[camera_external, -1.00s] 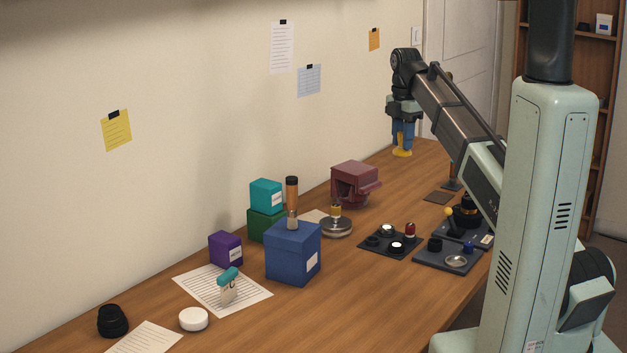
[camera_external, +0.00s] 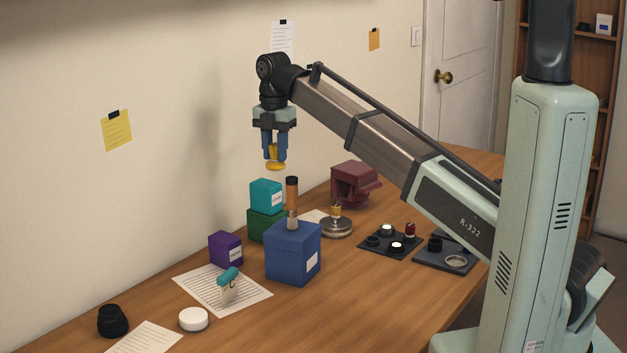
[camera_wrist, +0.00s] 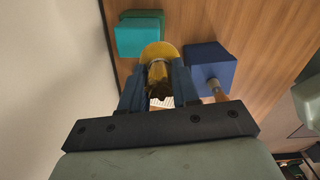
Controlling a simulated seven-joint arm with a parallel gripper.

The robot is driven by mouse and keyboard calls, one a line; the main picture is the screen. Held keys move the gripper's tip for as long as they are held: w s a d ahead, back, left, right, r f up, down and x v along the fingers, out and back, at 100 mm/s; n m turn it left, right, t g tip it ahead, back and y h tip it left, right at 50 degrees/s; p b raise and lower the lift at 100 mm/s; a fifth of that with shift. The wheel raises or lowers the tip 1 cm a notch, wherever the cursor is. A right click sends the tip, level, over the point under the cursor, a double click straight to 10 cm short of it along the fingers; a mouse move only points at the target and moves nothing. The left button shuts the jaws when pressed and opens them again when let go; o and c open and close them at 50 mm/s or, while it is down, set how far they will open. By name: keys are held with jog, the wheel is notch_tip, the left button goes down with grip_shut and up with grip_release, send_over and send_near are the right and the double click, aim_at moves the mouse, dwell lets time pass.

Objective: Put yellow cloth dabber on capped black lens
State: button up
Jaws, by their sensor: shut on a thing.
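The yellow dabber (camera_external: 275,166) hangs below my gripper (camera_external: 275,152), its wide yellow end downward. My gripper is shut on its stem, high above the table and over the teal box. In the wrist view the dabber (camera_wrist: 158,52) sits between the blue fingers, its yellow end away from the palm. A black lens-like piece (camera_external: 112,321) stands on the table at the front left, well apart from my gripper; its cap cannot be told apart at this size.
A teal box (camera_external: 266,194) sits on a green box (camera_external: 265,226). A purple box (camera_external: 225,249), papers and a white round piece (camera_external: 193,319) lie towards the front left. Dark trays (camera_external: 449,254) lie right.

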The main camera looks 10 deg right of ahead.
jog(key=s+a+n, duration=0.1)
jog(key=s+a, duration=0.3)
jog(key=a, duration=0.3)
jog(key=s+a+n, duration=0.2)
jog(key=s+a, duration=0.2)
jog(key=a, duration=0.4)
jog(key=n, duration=0.5)
send_over(109, 309)
jog(key=shift+f, duration=7.7)
jog(key=shift+f, duration=0.15)
jog(key=o, duration=1)
jog(key=shift+o, duration=0.2)
